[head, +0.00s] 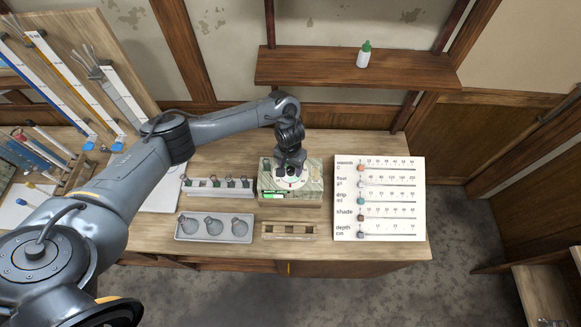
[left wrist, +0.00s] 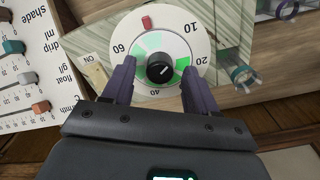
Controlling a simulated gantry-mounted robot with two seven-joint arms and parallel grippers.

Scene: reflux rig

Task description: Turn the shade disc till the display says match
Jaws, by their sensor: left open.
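The white shade disc (left wrist: 160,62) has numbers around its rim and sectors in shades of green. A black knob with a white line (left wrist: 160,68) is at its centre, and a red mark (left wrist: 147,23) shows at its edge. In the head view the disc (head: 298,184) sits on a marbled box and is partly hidden by my gripper. My left gripper (head: 290,172) is over it, fingers pointing down. In the left wrist view its open fingers (left wrist: 158,85) lie either side of the knob, with gaps. A small green-lit panel (head: 274,195), perhaps the display, is unreadable. My right gripper is not in view.
A white slider board (head: 400,200) stands right of the box. A rack of small flasks (head: 200,187) and a grey tray (head: 240,240) of round flasks lie left. A wooden rack (head: 288,237) is in front. A green-capped bottle (head: 364,55) stands on the shelf (head: 310,72).

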